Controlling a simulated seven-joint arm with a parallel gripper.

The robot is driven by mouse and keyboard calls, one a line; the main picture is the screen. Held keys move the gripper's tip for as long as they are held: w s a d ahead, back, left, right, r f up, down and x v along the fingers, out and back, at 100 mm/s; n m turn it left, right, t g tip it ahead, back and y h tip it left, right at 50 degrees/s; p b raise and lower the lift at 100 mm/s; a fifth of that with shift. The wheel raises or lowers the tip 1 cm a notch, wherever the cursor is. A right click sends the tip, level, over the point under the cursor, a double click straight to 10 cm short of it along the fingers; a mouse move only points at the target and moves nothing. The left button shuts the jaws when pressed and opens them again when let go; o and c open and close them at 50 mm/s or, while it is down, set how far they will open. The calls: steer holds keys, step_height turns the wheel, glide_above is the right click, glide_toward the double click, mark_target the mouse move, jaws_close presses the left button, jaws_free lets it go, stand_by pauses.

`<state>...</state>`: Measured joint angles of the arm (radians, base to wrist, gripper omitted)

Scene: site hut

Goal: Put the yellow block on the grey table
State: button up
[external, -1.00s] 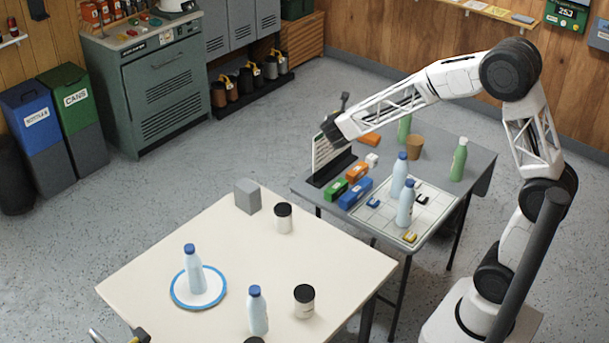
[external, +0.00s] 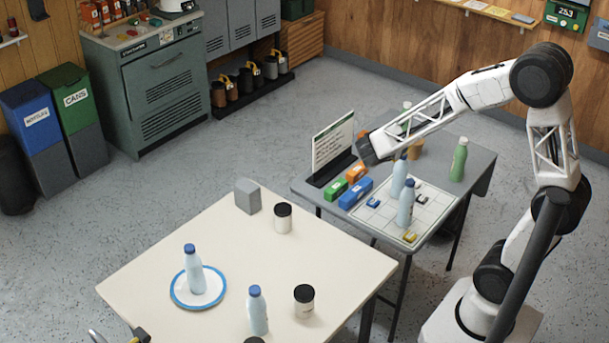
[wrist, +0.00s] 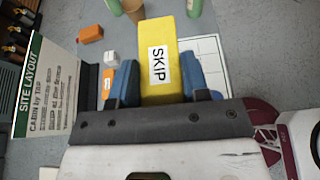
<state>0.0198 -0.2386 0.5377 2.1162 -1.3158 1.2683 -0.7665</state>
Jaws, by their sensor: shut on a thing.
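The grey table (external: 473,158) stands at the right in the external view. My gripper (external: 370,150) is above its left part, near the sign. The yellow block cannot be made out in the external view. Its height over the table top is hard to judge.
The grey table holds a sign (external: 332,146), a blue block (external: 355,193), a green block (external: 335,189), a gridded white board (external: 381,219), several bottles and a brown cup (wrist: 134,9). A cream table (external: 160,263) with a bottle on a plate stands in front.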

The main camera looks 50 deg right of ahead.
step_height(320, 180, down, 9)
stand_by(0.3)
step_height(320, 180, down, 14)
stand_by(0.8)
steer(key=shift+f, duration=0.1)
steer(key=shift+f, duration=1.8)
steer(key=shift+f, duration=0.15)
steer(key=o, duration=0.8)
